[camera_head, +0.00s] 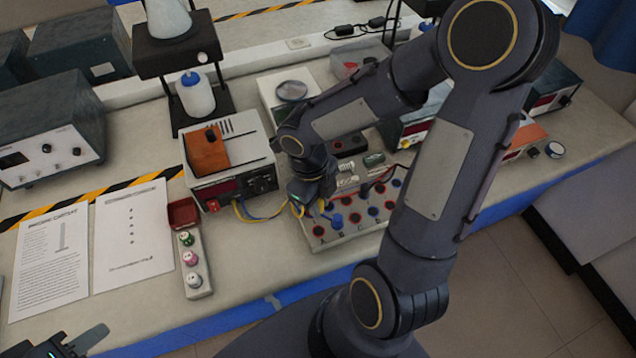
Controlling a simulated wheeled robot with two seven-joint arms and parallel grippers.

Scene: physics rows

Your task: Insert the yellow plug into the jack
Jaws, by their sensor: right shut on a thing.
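The jack panel (345,238) is a light box with rows of red and dark blue round jacks and letters along its front edge. My right gripper (308,200) reaches over the panel's left end, pointing down, and is shut on the yellow plug (297,210). The plug is mostly hidden by the fingers, so I cannot tell whether it touches a jack.
A power supply (232,165) with yellow and blue cables stands left of the panel. A narrow strip with coloured knobs (191,262) and printed sheets (130,235) lie further left. My right arm hides the panel's right part. The bench's front edge is close.

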